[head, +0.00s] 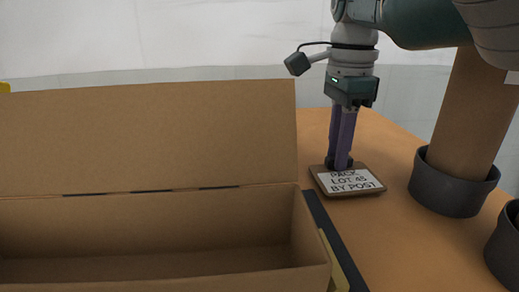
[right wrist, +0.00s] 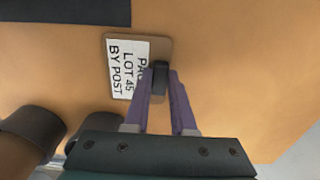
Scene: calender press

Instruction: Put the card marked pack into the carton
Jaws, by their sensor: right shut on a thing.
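The card (head: 348,186) is a brown plate with a white label reading "PACK LOT 45 BY POST". It lies flat at table height, right of the carton; I cannot tell whether it is lifted slightly. It also shows in the right wrist view (right wrist: 127,72). My right gripper (head: 340,163) points down over its back edge, shut on the card's small dark knob (right wrist: 160,78). The open, seemingly empty cardboard carton (head: 150,140) fills the left, its back flap standing up; its near part is cut off. My left gripper is not in view.
A dark strip (head: 332,232) runs on the orange table (head: 395,235) between carton and card. A brown cylinder (head: 473,120) stands in a dark round holder (head: 453,190) at the right, with another dark holder (head: 505,250) nearer. Table around the card is clear.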

